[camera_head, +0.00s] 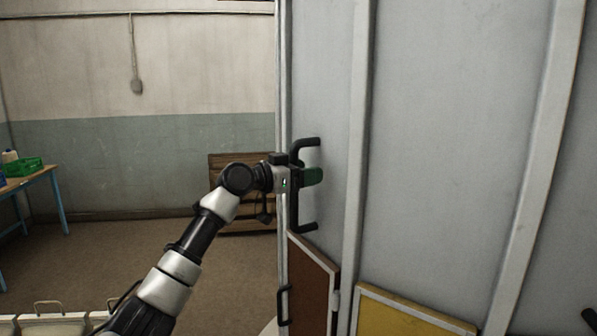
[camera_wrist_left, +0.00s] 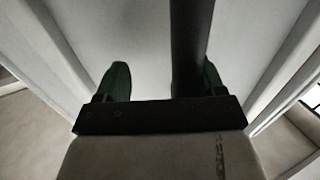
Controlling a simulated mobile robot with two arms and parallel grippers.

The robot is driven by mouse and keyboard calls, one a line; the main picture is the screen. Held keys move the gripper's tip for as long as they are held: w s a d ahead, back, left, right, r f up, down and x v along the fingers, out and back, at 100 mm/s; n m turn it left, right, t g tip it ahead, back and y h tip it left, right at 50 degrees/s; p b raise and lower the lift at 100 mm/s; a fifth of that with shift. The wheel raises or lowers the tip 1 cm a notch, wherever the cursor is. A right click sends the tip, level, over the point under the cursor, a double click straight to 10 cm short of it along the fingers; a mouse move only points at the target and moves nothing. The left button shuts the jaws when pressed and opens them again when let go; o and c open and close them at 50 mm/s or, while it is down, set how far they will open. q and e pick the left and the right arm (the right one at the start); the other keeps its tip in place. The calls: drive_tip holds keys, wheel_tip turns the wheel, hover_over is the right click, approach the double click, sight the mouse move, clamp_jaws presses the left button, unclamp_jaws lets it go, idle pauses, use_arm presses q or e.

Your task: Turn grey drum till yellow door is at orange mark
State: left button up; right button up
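The grey drum (camera_head: 440,130) fills the right half of the head view, with upright ribs. A black bar handle (camera_head: 304,226) is fixed on its left side. Low on the drum are a yellow door (camera_head: 400,318), cut off by the lower edge, and a brown door (camera_head: 315,285) to its left. My left gripper (camera_head: 312,176) is at the handle's middle. In the left wrist view its green fingers (camera_wrist_left: 163,82) stand wide apart. The dark handle bar (camera_wrist_left: 190,40) lies near the right finger and partly hides it, with a gap to the left finger. I see no orange mark.
A blue-legged table (camera_head: 35,180) with a green crate (camera_head: 24,167) stands at the far left. A brown wooden object (camera_head: 230,166) stands by the back wall. Pale bins with handles (camera_head: 50,325) are at the lower left. The floor between is clear.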

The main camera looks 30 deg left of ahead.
use_arm(q)
drive_tip(key=shift+s+d+r, duration=0.1)
drive_tip(key=shift+d+r, duration=0.15)
drive_tip(key=shift+d, duration=0.3)
drive_tip(key=shift+c, duration=0.2)
drive_tip(key=shift+s+d+r, duration=0.1)
drive_tip(key=shift+d+r, duration=0.15)
drive_tip(key=shift+d, duration=0.15)
drive_tip(key=shift+s+a+f, duration=0.1)
drive_tip(key=shift+s+a, duration=0.1)
drive_tip(key=shift+a, duration=0.05)
drive_tip(key=b+v, duration=0.5)
drive_tip(key=v, duration=0.5)
